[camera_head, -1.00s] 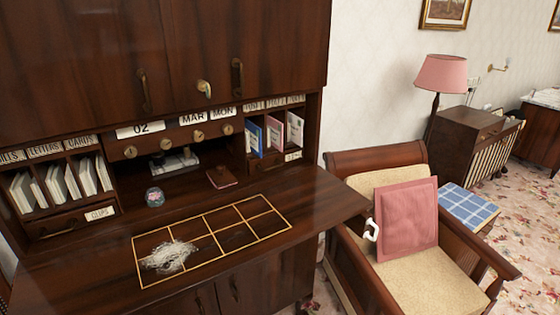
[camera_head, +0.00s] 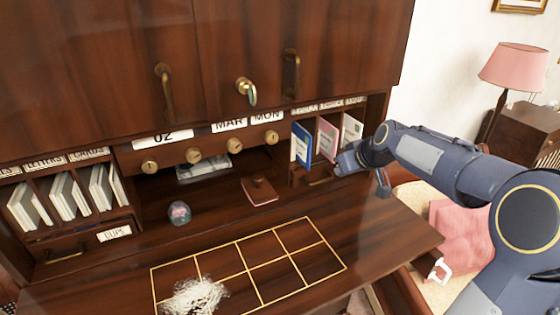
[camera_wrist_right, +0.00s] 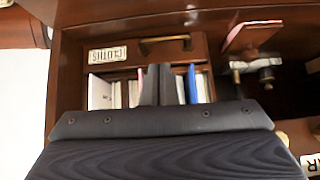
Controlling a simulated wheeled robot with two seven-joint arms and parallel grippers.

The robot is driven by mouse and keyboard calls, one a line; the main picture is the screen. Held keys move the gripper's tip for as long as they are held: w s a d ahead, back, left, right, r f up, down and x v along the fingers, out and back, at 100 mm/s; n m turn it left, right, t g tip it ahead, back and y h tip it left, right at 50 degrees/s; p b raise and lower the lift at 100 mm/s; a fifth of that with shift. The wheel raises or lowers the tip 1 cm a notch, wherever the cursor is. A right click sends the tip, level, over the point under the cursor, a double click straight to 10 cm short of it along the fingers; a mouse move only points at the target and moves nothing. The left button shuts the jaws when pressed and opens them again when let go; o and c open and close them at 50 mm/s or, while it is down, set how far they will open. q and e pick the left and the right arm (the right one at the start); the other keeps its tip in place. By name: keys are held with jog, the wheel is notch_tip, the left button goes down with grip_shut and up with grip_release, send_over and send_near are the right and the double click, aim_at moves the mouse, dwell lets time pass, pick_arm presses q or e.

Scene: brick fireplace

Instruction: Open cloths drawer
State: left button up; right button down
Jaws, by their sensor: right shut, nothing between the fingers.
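The cloths drawer (camera_head: 300,180) is the small drawer under the right-hand letter slots of the desk, and it looks shut. In the right wrist view, its label (camera_wrist_right: 108,54) reads CLOTHS upside down beside a brass bar handle (camera_wrist_right: 165,44). My right gripper (camera_head: 342,165) is in front of the drawer's right part and hides the label in the head view. In the wrist view, the shut, empty fingers (camera_wrist_right: 158,72) point toward the handle, a little to one side of it; I cannot tell whether they touch. My left gripper is not in view.
Blue, pink and white booklets (camera_head: 326,140) stand in slots just above the drawer. A brown notebook (camera_head: 259,191) and a glass paperweight (camera_head: 179,212) lie on the desktop (camera_head: 225,225). White tangled string (camera_head: 195,297) lies on the gold grid. An armchair with a pink cushion (camera_head: 465,235) stands at right.

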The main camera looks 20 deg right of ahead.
jog(key=x, duration=0.3)
jog(key=p+x, duration=0.1)
jog(key=x, duration=0.3)
jog(key=w+x, duration=0.1)
jog(key=x, duration=0.2)
jog(key=shift+w+r+p, duration=0.1)
jog(key=shift+w+p, duration=0.1)
jog(key=shift+p, duration=0.2)
jog(key=shift+s, duration=0.1)
